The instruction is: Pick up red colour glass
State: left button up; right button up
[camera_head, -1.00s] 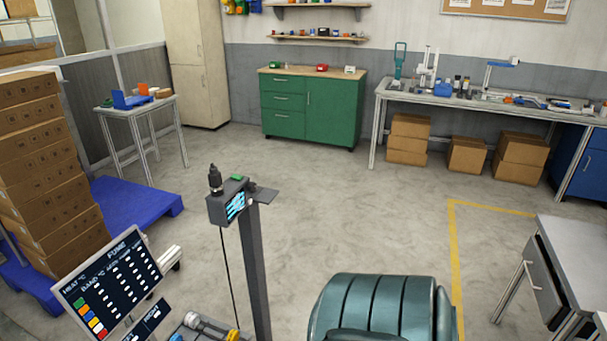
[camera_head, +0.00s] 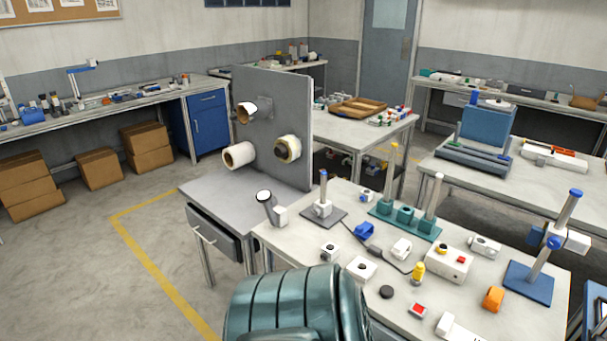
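I cannot make out a red glass in the head view. Neither of my grippers is in view.
Cardboard boxes (camera_head: 98,168) sit under the left bench. Floor at the left is free.

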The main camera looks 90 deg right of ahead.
aim_at(417, 310)
jog(key=z, duration=3.65)
